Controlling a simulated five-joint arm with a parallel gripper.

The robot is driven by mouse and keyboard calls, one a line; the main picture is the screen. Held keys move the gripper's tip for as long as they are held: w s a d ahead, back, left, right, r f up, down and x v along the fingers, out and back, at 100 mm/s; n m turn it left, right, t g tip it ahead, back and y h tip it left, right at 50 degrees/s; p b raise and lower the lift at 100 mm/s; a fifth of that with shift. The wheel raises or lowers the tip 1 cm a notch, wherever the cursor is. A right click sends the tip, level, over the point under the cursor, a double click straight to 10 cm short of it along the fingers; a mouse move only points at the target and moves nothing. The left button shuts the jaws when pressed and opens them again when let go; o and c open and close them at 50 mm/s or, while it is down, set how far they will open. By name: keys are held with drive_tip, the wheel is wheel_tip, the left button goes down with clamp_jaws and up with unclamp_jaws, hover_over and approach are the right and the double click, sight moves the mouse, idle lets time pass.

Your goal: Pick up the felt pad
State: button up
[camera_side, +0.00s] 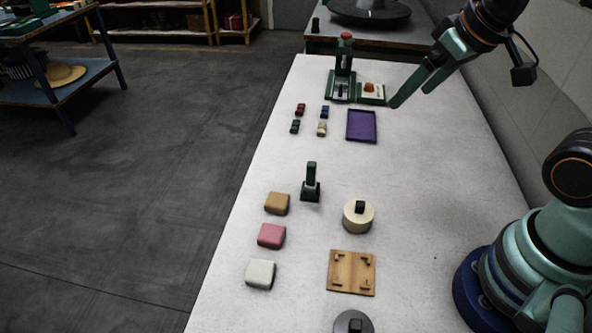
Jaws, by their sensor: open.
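Three rounded pad-like blocks lie in a column on the white table: a tan one (277,203), a pink one (271,237) and a white one (261,273). I cannot tell which of them, if any, is the felt pad. My gripper (410,97) is at the upper right, its two green fingers apart with nothing between them.
A green press (342,85) stands at the far end, with a purple tray (362,126) and several small coloured blocks nearer. A green stand (311,186), a cream cylinder (358,218), a wooden board (351,273) and a grey disc (345,327) stand nearer.

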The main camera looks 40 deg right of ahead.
drive_tip(key=m+g, duration=0.6)
drive_tip(key=m, duration=0.4)
hover_over(278, 195)
wheel_tip(278, 195, down, 19)
drive_tip(key=shift+a+f, duration=0.15)
drive_tip(key=shift+d+f, duration=0.2)
drive_tip(key=shift+f, duration=2.5)
drive_tip(key=c, duration=1.4)
